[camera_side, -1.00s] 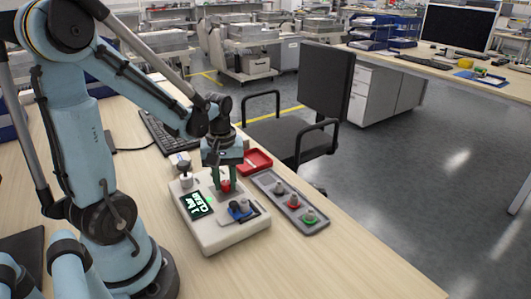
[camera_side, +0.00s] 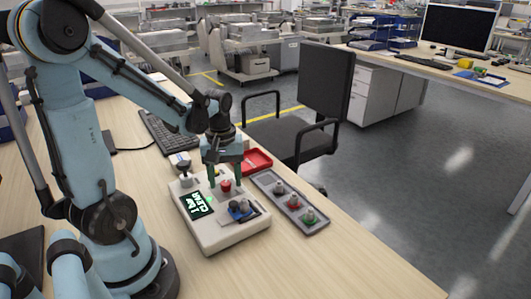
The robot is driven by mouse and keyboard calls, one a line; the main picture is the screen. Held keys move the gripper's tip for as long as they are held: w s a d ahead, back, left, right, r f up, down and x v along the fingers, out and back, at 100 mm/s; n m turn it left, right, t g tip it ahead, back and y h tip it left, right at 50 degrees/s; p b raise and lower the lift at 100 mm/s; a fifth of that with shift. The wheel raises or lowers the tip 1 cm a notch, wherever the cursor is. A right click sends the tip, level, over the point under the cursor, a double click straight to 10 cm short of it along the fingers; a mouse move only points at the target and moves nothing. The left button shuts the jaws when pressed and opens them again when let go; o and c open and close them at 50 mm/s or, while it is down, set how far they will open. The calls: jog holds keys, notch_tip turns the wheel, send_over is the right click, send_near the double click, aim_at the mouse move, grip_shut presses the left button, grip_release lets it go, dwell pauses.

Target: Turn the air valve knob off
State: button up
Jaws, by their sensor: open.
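A pale control box (camera_side: 232,235) sits on the wooden desk, with a lit display (camera_side: 197,203) showing green text that reads like "CLEAR". A red knob (camera_side: 226,186) stands on the box's top. Dark and blue controls (camera_side: 240,209) stand nearer its front. A small light knob (camera_side: 186,180) is at the back left corner. I cannot tell for sure which is the air valve knob. My gripper (camera_side: 225,178) points down over the red knob, open, with one finger on either side and a gap to it. It holds nothing.
A grey tray (camera_side: 264,182) with several coloured knobs or buttons lies right of the box. A red tray (camera_side: 257,160) and a gauge-like part (camera_side: 181,161) are behind it. A keyboard (camera_side: 160,132) lies further back. The desk in front is clear.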

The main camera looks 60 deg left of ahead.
aim_at(225, 182)
notch_tip(225, 182, up, 11)
jog(key=shift+r, duration=0.2)
dwell(0.5)
dwell(1.1)
